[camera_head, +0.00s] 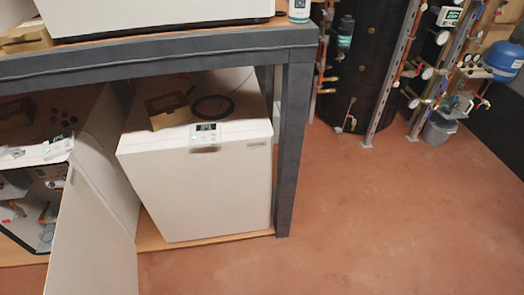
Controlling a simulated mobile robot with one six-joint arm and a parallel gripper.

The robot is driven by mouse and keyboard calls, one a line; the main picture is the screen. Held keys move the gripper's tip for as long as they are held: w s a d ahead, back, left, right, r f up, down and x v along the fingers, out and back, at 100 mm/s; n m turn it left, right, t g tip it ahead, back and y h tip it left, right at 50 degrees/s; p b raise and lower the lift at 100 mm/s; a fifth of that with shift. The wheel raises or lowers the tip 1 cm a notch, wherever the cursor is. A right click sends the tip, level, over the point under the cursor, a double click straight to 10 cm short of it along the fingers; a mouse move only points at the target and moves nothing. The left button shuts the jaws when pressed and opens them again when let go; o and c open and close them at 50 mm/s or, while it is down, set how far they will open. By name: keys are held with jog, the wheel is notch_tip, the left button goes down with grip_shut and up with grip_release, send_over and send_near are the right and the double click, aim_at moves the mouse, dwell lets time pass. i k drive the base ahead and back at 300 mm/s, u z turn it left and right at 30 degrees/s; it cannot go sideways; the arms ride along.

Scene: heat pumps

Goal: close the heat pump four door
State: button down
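Two white heat pumps stand on the lower shelf of a dark grey rack. The left heat pump (100,140) has its front open, with pipes and parts showing inside at the left edge. Its white door (92,235) stands swung out toward me, its lower end cut off by the frame. The right heat pump (205,185) has its front panel shut. I see no label that tells which one is number four. My gripper is not in view.
The grey rack post (291,140) stands just right of the shut heat pump. A black tank (358,60), pipes with gauges and a grey bucket (440,128) stand at the back right. The reddish floor (370,220) is clear at the right.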

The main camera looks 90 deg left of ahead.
aim_at(91, 254)
jog(key=u, duration=4.85)
jog(key=i, duration=1)
jog(key=z, duration=0.85)
jog(key=k, duration=0.4)
